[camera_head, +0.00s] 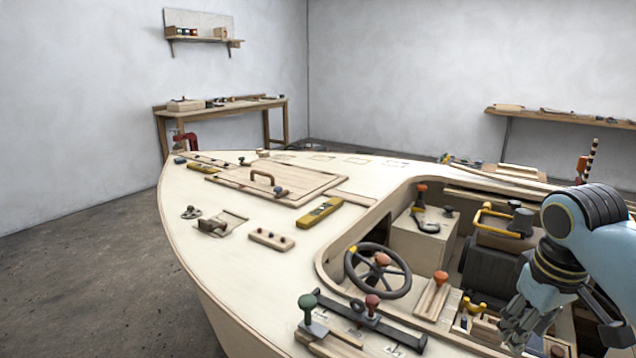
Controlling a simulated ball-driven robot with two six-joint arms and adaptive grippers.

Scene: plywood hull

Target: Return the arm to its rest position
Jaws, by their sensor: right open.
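My right arm comes in from the right edge in pale blue with black joint bands. My right gripper (512,338) hangs down at the lower right, fingers open, over the rear right part of the cockpit opening. Nothing shows between its fingers. It is near the yellow-handled piece (474,305) and the wooden block with a red knob (434,296), apart from both. My left gripper and arm are not in the picture.
The plywood hull (215,270) fills the middle. A steering wheel (378,271), a lever with a green knob (309,312), a black seat (490,268) and a yellow level (320,212) stand around. A striped post (590,160) rises behind my arm. Floor at left is clear.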

